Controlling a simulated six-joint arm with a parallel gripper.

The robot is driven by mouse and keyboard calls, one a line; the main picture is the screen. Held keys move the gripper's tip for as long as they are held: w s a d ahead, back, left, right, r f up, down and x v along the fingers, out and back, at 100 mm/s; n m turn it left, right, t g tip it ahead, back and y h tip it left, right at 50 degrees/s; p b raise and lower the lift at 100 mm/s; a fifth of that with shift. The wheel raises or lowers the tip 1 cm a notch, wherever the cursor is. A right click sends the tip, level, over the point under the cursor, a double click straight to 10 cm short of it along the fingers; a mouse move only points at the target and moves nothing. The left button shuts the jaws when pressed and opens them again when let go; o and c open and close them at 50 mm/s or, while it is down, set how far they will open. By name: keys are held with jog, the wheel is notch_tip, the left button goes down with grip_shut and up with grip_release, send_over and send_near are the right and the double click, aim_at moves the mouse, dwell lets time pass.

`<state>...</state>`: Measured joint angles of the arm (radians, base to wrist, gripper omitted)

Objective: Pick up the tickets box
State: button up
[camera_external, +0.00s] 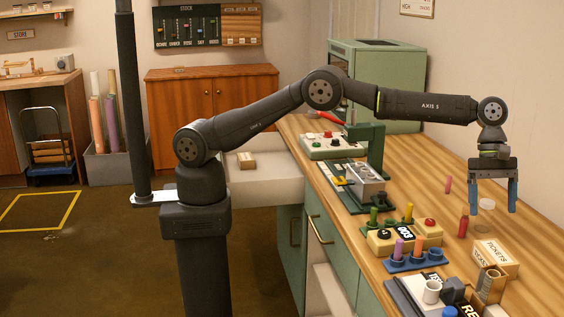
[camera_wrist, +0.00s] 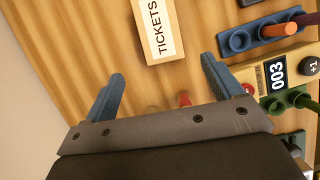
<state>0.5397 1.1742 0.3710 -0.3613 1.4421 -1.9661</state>
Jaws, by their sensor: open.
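The tickets box (camera_external: 496,259) is a small light-wood box with a white TICKETS label, on the wooden table at the right in the external view. In the wrist view the tickets box (camera_wrist: 158,30) lies at the top centre, partly cut off by the top edge. My gripper (camera_external: 493,208) has blue fingers pointing down and is above the table, behind the box as the external camera sees it. In the wrist view my gripper (camera_wrist: 160,80) is spread open with nothing between its fingertips, and the box lies beyond them.
A red bottle (camera_external: 463,226) stands left of the box. A blue holder (camera_external: 414,262) with colored pegs and a counter reading 003 (camera_external: 404,232) are further left. A wooden holder with a roll (camera_external: 490,284) stands close in front of the box.

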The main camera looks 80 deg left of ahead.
aim_at(492, 246)
jog(key=x, duration=0.5)
jog(key=shift+d+f, duration=0.1)
jog(key=shift+f, duration=0.2)
jog(key=shift+x, duration=2.75)
jog(key=shift+s, duration=0.15)
jog(key=c, duration=1.2)
jog(key=shift+o, duration=0.2)
jog(key=shift+r, duration=0.1)
